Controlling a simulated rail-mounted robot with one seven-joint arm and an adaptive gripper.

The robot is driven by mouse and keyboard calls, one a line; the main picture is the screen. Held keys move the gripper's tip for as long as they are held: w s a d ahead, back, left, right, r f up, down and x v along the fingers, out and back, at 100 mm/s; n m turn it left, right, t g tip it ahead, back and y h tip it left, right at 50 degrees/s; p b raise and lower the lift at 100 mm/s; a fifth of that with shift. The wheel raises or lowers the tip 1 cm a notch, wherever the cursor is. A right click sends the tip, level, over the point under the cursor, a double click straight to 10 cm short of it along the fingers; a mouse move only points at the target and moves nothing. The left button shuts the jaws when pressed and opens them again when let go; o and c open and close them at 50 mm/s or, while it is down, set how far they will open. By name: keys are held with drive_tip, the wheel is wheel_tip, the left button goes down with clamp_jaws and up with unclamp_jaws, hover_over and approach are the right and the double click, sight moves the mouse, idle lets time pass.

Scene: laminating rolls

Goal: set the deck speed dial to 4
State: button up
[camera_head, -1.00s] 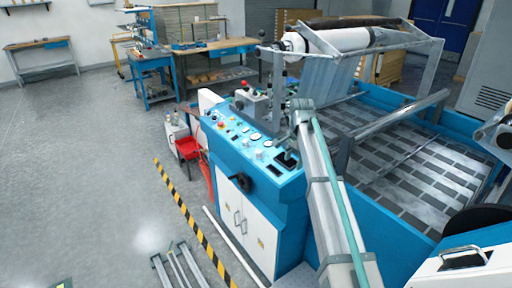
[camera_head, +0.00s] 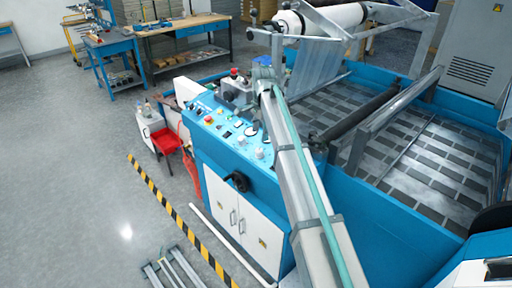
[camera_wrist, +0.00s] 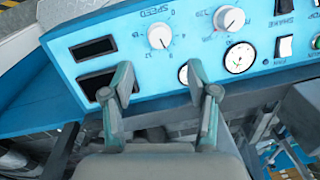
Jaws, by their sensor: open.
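The deck speed dial (camera_wrist: 159,36) is a round white knob on the blue control panel (camera_wrist: 70,75). Its SPEED label appears upside down in the wrist view. Numbers ring the knob, but I cannot tell its setting. My gripper (camera_wrist: 165,88) is open and empty, with its two fingers apart. The fingertips lie below the dial in the wrist picture, and no contact with it shows. In the head view the control panel (camera_head: 225,124) is on the machine's near left side; my arm covers part of it and the gripper is not clearly visible there.
Another white knob (camera_wrist: 229,18) and a round gauge (camera_wrist: 239,57) sit right of the dial; a second gauge is partly behind a finger. Two dark displays are on the left. Floor left of the striped line is mostly open.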

sight(259, 149)
drive_tip(key=f+p, duration=0.1)
drive_tip(key=f, duration=0.3)
drive_tip(key=f+p, duration=0.1)
drive_tip(key=f, duration=0.4)
drive_tip(key=shift+w+a+f+p, duration=0.15)
drive_tip(key=shift+w+f+p, duration=0.05)
drive_tip(key=shift+p, duration=0.1)
clamp_jaws()
drive_tip(key=shift+n, duration=0.3)
drive_tip(key=n+g+h, duration=0.1)
drive_tip(key=n, duration=0.4)
drive_tip(key=shift+w+a+b, duration=0.1)
drive_tip(key=shift+w+b, duration=0.05)
drive_tip(key=shift+b, duration=0.2)
drive_tip(key=n+h, duration=0.1)
drive_tip(key=n, duration=0.4)
drive_tip(key=shift+a+n, duration=0.1)
drive_tip(key=shift+n, duration=0.3)
